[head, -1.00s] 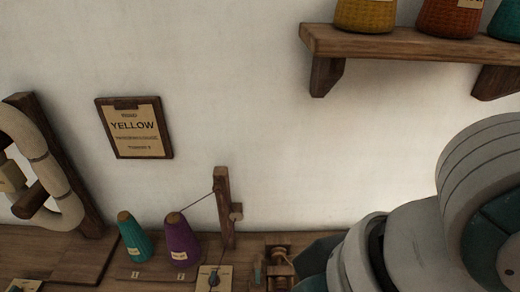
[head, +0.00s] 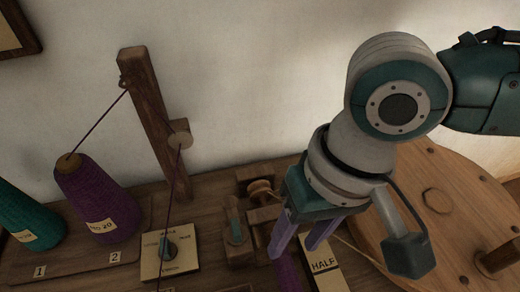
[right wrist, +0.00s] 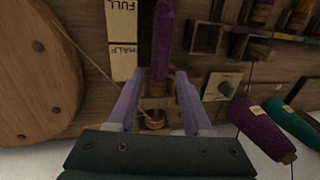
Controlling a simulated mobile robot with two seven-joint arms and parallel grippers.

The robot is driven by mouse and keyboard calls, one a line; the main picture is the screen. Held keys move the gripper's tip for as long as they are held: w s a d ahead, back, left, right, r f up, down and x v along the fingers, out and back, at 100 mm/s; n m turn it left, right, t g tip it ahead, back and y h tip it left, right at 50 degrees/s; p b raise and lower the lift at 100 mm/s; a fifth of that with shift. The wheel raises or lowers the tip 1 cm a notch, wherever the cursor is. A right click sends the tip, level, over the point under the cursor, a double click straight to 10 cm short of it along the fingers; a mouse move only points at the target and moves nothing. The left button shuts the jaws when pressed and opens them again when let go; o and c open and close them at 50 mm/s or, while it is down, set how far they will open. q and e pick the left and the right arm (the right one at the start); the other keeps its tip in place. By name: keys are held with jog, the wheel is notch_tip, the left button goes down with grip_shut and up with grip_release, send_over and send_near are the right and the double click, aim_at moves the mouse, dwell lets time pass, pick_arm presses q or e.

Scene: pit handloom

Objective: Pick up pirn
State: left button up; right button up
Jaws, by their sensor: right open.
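A pirn wound with purple yarn (right wrist: 163,42) points away from my right gripper in the right wrist view, in line with the gap between the fingers. In the head view, a purple length of it (head: 287,272) shows at the bottom edge, partly hidden behind a finger. My right gripper (head: 296,248) is open and points down over the bench, with pale violet fingers. In the right wrist view its fingertips (right wrist: 158,78) stand either side of the pirn's near end. I cannot tell whether they touch it. My left gripper is not in view.
A wooden winder (head: 258,192) stands close beside my right gripper. A card marked HALF (head: 322,268) and a big wooden wheel (head: 440,200) are at right. A purple cone (head: 97,200), a teal cone (head: 25,220), a wooden post (head: 153,120) and a dial plate (head: 170,248) stand left.

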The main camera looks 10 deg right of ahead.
aim_at(285, 259)
jog(key=f+b, duration=0.1)
jog(key=f, duration=0.1)
jog(key=a+f+b, duration=0.1)
jog(key=f, duration=0.2)
jog(key=shift+f, duration=0.1)
jog(key=shift+c, duration=0.3)
grip_shut()
